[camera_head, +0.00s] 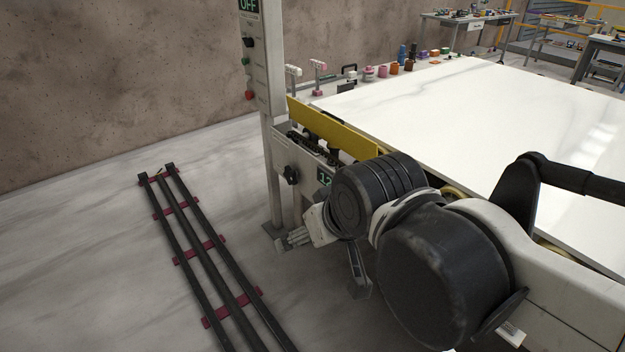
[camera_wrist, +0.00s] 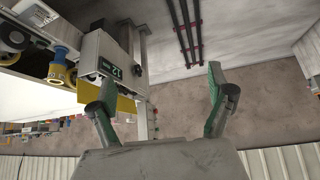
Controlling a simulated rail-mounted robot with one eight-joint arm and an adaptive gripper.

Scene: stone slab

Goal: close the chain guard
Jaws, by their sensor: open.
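The chain guard (camera_head: 333,128) is a long yellow panel along the near left edge of the slab table. It stands tilted up, and the dark chain (camera_head: 312,146) shows uncovered below it. In the wrist view the yellow guard (camera_wrist: 124,106) shows at the left, partly behind one finger. My gripper (camera_wrist: 162,86) is open and empty, with its green-padded fingers wide apart. The guard lies beyond the left finger, not between the fingers; I cannot tell whether they touch.
A control post (camera_head: 262,110) with buttons rises beside the guard. A box with a dark knob (camera_head: 291,175) sits below the chain. The white slab (camera_head: 440,110) fills the table. Dark floor rails (camera_head: 205,255) run at left, with clear floor around them. Coloured pots (camera_head: 395,68) stand behind.

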